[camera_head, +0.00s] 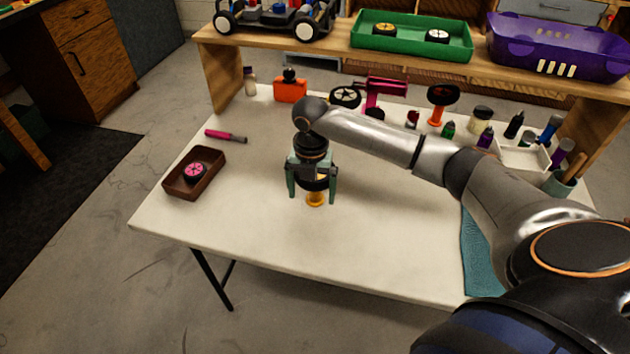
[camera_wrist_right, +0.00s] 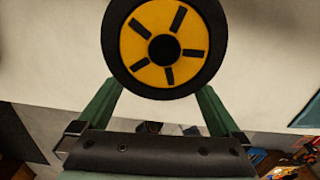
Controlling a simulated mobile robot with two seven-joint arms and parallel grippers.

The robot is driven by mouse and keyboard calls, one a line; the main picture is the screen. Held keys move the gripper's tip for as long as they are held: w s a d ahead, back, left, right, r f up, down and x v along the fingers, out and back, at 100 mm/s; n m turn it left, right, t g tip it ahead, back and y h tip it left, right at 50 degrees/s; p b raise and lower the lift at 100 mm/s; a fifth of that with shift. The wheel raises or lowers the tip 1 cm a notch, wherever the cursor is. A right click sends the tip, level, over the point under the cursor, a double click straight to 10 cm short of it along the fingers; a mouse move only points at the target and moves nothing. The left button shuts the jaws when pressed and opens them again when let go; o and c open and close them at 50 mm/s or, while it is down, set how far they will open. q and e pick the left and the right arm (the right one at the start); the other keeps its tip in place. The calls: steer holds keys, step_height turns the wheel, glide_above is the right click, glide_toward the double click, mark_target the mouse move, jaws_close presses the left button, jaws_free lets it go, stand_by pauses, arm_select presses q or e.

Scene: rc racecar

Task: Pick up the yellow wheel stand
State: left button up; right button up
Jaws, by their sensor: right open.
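The yellow wheel stand (camera_head: 316,200) stands upright on the white table, below my right gripper (camera_head: 311,191). A black-tyred wheel with a yellow hub (camera_wrist_right: 165,45) sits on top of it and fills the upper middle of the right wrist view, hiding most of the stand there. My right gripper also shows in the wrist view (camera_wrist_right: 159,92), open, with its green fingers pointing at the two sides of the wheel. I cannot tell whether the fingers touch it. My left gripper is not in view.
A brown tray (camera_head: 176,186) with a pink-hubbed wheel (camera_head: 194,171) lies at the left. A pink-handled tool (camera_head: 224,136) lies behind it. Bottles and other stands line the back, under a wooden shelf (camera_head: 340,46). The table front is clear.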

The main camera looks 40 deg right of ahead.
steer(key=shift+f, duration=1.45)
steer(key=shift+c, duration=0.4)
steer(key=c, duration=1.1)
